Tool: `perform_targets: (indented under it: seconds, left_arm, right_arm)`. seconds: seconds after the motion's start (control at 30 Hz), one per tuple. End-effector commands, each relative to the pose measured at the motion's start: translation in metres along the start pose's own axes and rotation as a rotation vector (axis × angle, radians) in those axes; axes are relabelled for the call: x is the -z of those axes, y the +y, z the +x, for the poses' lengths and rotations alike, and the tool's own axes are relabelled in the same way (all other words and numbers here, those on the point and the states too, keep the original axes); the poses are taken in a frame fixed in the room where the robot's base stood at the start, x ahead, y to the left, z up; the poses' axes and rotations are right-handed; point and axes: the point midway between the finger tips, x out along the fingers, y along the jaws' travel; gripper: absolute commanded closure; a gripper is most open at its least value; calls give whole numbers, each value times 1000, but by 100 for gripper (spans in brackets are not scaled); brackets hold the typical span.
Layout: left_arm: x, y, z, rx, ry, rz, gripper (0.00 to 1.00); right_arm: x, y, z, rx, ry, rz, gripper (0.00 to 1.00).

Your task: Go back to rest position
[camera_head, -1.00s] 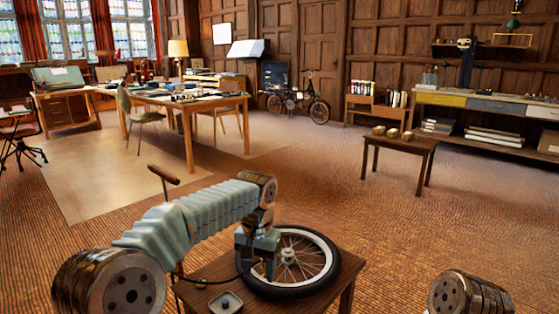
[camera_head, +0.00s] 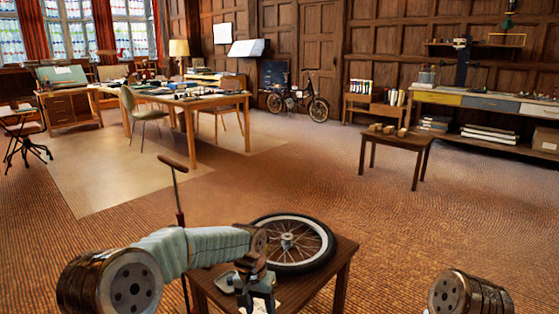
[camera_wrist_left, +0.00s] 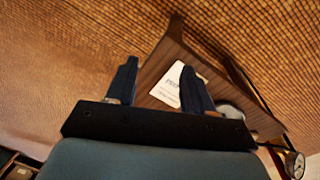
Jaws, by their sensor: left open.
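My left gripper (camera_head: 258,288) is open in front of the small dark wooden table (camera_head: 340,268), near its front edge, with nothing seen between its fingers. In the left wrist view, the two dark fingers (camera_wrist_left: 158,84) are spread, with a white printed card (camera_wrist_left: 170,86) on the table top beyond them. The spoked bicycle wheel (camera_head: 288,243) with a black tyre lies flat on the table, apart from the gripper. Only a round joint of my right arm shows at the bottom right; its gripper is out of view.
A small grey tray (camera_head: 228,282) sits on the table's left side. A pump with a T-shaped handle (camera_head: 176,190) stands left of the table. A low table with small blocks (camera_head: 396,140) stands farther back at right. The floor between is open.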

Motion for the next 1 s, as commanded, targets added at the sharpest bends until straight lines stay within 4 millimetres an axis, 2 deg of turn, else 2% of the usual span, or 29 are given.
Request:
perform_targets:
  seconds: [0.03,0.17,0.23,0.3,0.37,0.4,0.43,0.53,0.6,0.67,0.8,1.0]
  left_arm:
    - [-7,-3,21,-18,-6,-9,48]
    - [-30,-8,81,-82,0,-43,48]
    - [-52,-11,120,-126,7,-81,48]
    - [-85,-13,164,-175,17,-136,48]
    - [-121,-12,197,-213,32,-201,48]
    - [-146,-11,215,-231,43,-246,48]
    - [-164,-10,226,-241,50,-278,48]
    - [-214,-7,245,-254,76,-371,48]
    - [-239,-5,250,-252,89,-416,48]
    - [-253,-4,252,-248,96,-443,48]
    - [-264,-4,253,-243,106,-463,48]
    - [-263,-4,253,-243,108,-462,48]
  right_arm:
    - [0,0,0,0,0,0,49]
    - [0,0,0,0,0,0,49]
    - [0,0,0,0,0,0,49]
    - [0,0,0,0,0,0,49]
    - [0,0,0,0,0,0,49]
    - [0,0,0,0,0,0,49]
    - [0,0,0,0,0,0,49]
    - [0,0,0,0,0,0,49]
    - [0,0,0,0,0,0,49]
    - [0,0,0,0,0,0,49]
    - [0,0,0,0,0,0,49]
    - [0,0,0,0,0,0,49]
